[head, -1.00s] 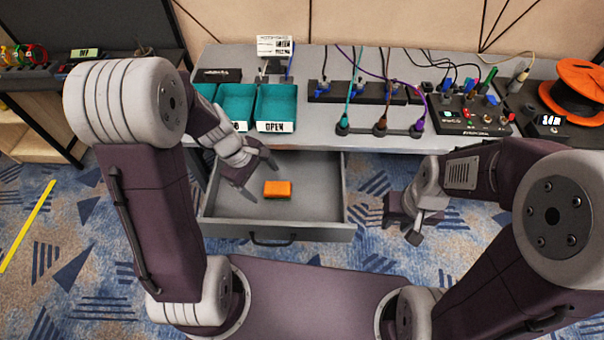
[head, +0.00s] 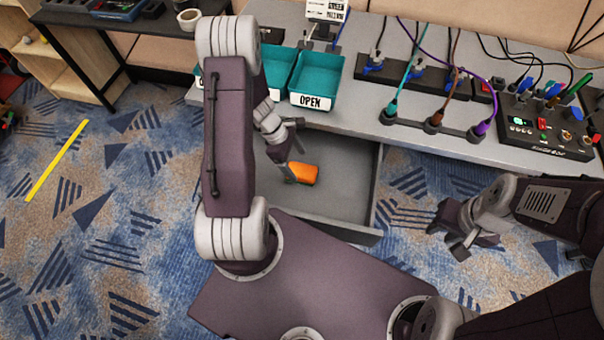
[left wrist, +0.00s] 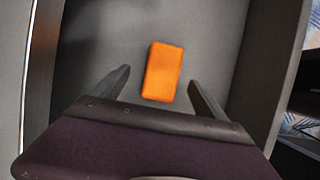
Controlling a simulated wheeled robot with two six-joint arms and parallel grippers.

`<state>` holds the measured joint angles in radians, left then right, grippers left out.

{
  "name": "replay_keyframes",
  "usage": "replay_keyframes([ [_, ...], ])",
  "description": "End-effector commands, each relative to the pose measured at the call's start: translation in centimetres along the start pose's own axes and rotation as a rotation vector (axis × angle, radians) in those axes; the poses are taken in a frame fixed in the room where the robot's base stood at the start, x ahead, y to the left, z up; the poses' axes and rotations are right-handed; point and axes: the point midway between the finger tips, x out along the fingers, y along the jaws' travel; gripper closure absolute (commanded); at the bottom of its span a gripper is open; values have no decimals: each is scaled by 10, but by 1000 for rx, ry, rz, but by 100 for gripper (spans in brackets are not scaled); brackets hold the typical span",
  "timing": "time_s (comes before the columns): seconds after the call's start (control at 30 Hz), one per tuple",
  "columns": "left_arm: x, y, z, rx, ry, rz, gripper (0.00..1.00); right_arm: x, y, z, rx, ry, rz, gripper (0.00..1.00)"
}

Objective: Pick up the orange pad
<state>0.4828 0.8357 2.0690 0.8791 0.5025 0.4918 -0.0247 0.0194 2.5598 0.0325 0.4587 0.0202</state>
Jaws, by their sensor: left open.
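The orange pad (head: 303,173) lies on the floor of an open grey drawer (head: 345,215). My left gripper (head: 296,150) is open inside the drawer area, with one finger close by the pad's left side in the head view. In the left wrist view the pad (left wrist: 163,72) shows between the two spread fingers (left wrist: 158,80), with a gap on each side. How far the fingertips are above the drawer floor cannot be told. My right gripper (head: 450,243) hangs over the carpet right of the drawer, its fingers apart and empty.
Above the drawer is a grey desk (head: 350,117) with teal bins (head: 317,80), a cable strip (head: 435,122) and a control box (head: 545,130). The drawer walls stand around the pad. A dark side table (head: 110,30) is at the upper left.

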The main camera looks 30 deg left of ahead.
Motion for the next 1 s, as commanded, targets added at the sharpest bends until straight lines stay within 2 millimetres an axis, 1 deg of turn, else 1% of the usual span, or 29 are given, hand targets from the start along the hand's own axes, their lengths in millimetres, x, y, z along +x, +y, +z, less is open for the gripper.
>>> replay_keyframes([
  [0.07,8,-1,0,-1,-1,-2,15,4,0,0,0,0,0,69],
  [0.2,37,-5,-1,0,0,-4,15,19,0,2,0,0,0,69],
  [0.3,49,-4,0,1,-1,-2,15,23,0,2,0,0,0,69],
  [0.4,52,-4,1,0,0,-1,15,23,0,2,0,0,0,69],
  [0.67,51,-4,1,0,0,-1,15,22,0,2,0,0,0,69],
  [1.0,55,-4,-1,1,0,-1,15,27,0,3,0,0,0,69],
])
